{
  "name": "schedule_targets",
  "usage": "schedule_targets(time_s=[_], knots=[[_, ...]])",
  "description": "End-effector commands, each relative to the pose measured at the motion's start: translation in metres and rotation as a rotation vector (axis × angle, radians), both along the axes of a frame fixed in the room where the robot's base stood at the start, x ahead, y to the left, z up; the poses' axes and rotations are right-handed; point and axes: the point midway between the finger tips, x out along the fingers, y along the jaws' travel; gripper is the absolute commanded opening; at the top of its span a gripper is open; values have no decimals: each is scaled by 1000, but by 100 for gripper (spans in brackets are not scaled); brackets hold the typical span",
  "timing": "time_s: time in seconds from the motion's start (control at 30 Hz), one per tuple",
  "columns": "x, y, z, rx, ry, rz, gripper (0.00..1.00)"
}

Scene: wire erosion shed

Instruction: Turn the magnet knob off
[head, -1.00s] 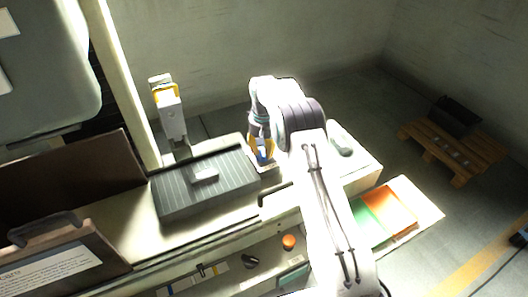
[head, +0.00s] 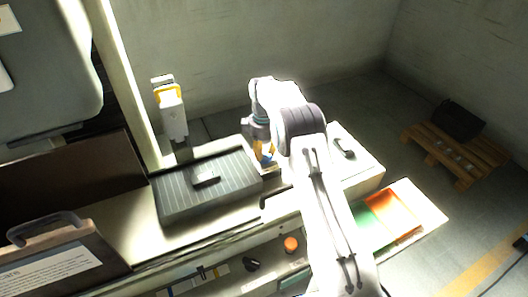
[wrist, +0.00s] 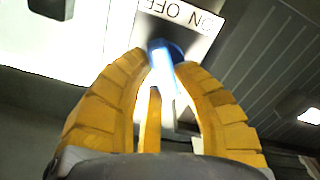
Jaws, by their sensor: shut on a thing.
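The magnet knob (wrist: 162,58) is blue with a pale bar and shows between my fingertips in the wrist view. An ON OFF label (wrist: 190,14), upside down, is just beyond it. My gripper (wrist: 166,68) has yellow-orange segmented fingers and is shut on the knob. In the head view my gripper (head: 264,157) is at the right end of the dark ribbed magnetic chuck (head: 225,192), and the knob is hidden there. Which label side the knob points to cannot be told.
A small dark block (head: 206,180) lies on the chuck. A grey and yellow machine head (head: 172,115) stands behind it. An orange and green tray (head: 390,215) is at the right. A pallet (head: 455,155) stands on the floor. Shelves below hold small parts.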

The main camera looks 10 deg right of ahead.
Motion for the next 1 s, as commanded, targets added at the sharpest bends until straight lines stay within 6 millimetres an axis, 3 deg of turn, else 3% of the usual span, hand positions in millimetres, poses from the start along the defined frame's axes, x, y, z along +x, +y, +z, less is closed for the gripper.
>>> schedule_targets(time_s=[0.4,0.97,1.0], knots=[[-1,2,-2,0,4,175,0],[-2,2,-2,0,5,200,0],[-2,2,-2,0,5,200,29]])
